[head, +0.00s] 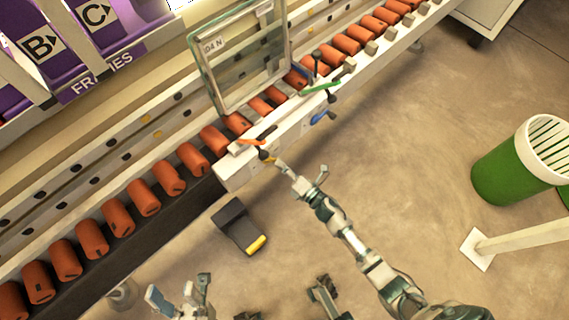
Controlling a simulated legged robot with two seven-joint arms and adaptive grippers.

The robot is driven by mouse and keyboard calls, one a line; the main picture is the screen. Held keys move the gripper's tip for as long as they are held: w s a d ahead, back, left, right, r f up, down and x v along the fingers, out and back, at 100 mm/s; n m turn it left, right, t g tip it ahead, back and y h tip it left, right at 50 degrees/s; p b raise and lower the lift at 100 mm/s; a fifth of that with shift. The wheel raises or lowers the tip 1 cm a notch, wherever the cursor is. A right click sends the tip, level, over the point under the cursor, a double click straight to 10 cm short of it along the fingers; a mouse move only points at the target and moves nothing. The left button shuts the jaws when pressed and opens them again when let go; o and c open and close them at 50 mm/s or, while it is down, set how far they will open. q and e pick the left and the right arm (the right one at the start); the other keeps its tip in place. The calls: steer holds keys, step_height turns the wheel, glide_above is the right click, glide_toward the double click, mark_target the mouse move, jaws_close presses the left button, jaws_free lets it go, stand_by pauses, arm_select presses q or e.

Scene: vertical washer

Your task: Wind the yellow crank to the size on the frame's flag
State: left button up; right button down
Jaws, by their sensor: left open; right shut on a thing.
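The yellow crank (265,155) is at the near end of the pale rail, beside an orange lever (250,141); only a small part of it shows. My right gripper (279,164) reaches it from below right and is shut on it. The glazed frame (206,80) stands upright on the orange rollers. Its flag (214,44) is a small white label near the top left corner; it seems to read "04 N", but the print is too small to be sure. My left gripper (182,296) is open and empty over the floor at the bottom edge.
Orange rollers (117,217) run diagonally along the conveyor. Green (320,88) and blue (322,117) levers sit further along the rail. A black pedal with a yellow edge (238,227) lies on the floor. A green bin (507,172) stands right; the floor between is clear.

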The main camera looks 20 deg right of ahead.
steer(key=shift+s+f+m, duration=0.1)
steer(key=shift+f+m, duration=0.2)
steer(key=shift+m, duration=0.3)
steer(key=shift+a+f, duration=0.1)
steer(key=c, duration=0.9)
jaws_free()
steer(key=shift+c, duration=0.2)
steer(key=shift+s, duration=0.15)
steer(key=v, duration=1.1)
steer(key=shift+s+d, duration=0.2)
steer(key=shift+s, duration=0.15)
